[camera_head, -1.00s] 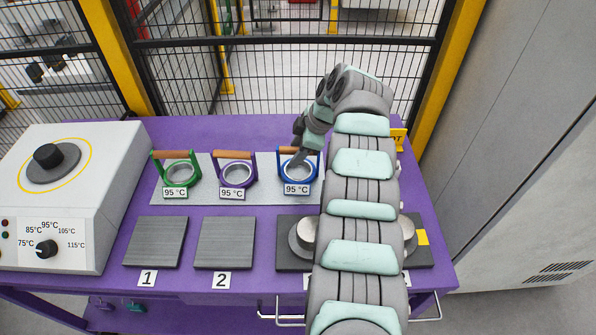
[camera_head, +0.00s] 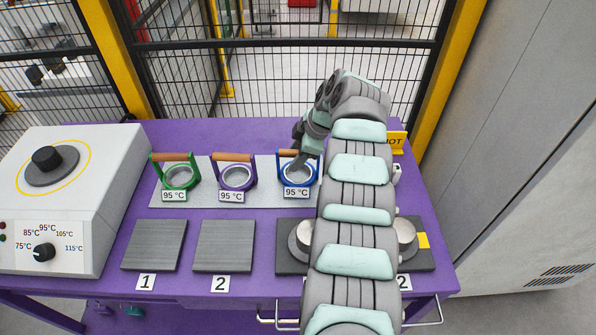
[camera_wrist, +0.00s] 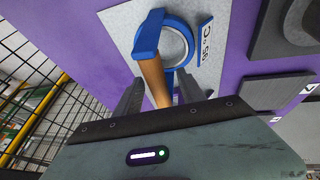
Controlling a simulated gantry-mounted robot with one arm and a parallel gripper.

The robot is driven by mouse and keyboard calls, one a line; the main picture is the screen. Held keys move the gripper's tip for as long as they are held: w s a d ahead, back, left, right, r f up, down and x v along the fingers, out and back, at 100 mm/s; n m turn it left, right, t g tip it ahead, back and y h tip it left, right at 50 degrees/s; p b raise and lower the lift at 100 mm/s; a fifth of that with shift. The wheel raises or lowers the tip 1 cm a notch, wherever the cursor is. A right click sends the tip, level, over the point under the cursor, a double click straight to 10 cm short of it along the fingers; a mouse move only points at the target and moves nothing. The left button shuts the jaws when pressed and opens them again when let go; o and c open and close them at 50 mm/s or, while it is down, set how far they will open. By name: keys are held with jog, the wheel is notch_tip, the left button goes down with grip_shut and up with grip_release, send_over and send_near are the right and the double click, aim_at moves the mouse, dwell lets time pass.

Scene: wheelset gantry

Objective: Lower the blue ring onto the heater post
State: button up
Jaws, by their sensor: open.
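The blue ring (camera_head: 298,184) stands on the grey strip at the back of the purple table, with a brown handle across its top and a 95 °C label in front. My gripper (camera_head: 301,157) is at its handle. In the wrist view, my open fingers (camera_wrist: 160,92) are on either side of the brown handle (camera_wrist: 155,80) of the blue ring (camera_wrist: 184,45). I cannot tell whether they touch it. The heater post (camera_head: 47,155) is a short black cylinder on a dark disc atop the white heater box (camera_head: 110,165) at the left.
A green ring (camera_head: 179,187) and a purple ring (camera_head: 238,187) stand left of the blue one. Plates 1 (camera_head: 153,245) and 2 (camera_head: 223,246) lie empty in front. A dark base (camera_head: 426,262) with metal posts is partly behind my arm. A wire fence (camera_head: 250,70) stands behind.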

jog(key=shift+c, duration=0.4)
grip_shut()
dwell(0.9)
